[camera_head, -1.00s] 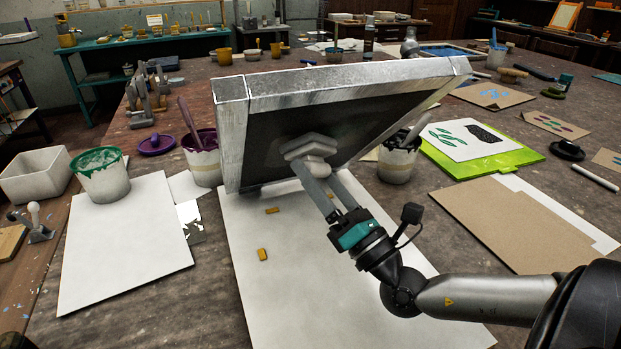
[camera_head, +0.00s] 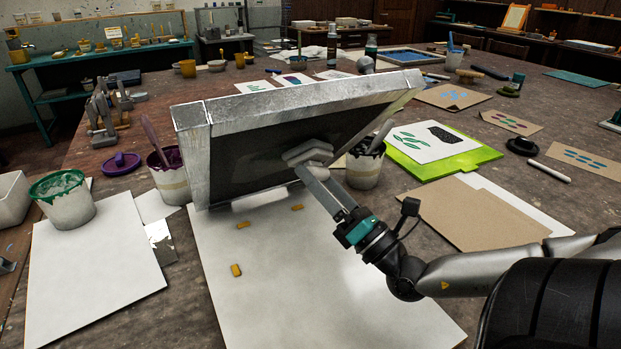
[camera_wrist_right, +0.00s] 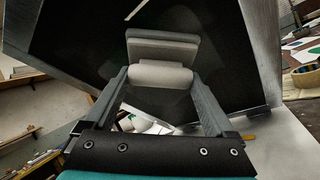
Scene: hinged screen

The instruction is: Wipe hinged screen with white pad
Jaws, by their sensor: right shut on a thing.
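The hinged screen (camera_head: 240,150) is a dark mesh in a silvery frame, tilted up over a white sheet (camera_head: 290,280) on the table. My right gripper (camera_head: 314,176) is under its raised side, shut on the white pad's rounded handle. The white pad (camera_head: 306,151) lies against or very close to the screen's underside; exact contact is hard to tell. In the right wrist view the pad (camera_wrist_right: 163,51) shows beyond the handle (camera_wrist_right: 160,76), between the two fingers, with dark mesh behind it. My left gripper is not in view.
A pot with purple paint (camera_head: 170,178) and a dark-rimmed pot (camera_head: 364,167) stand either side of the screen. Small yellow pieces (camera_head: 236,270) lie on the sheet. A green board (camera_head: 470,161) lies right.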

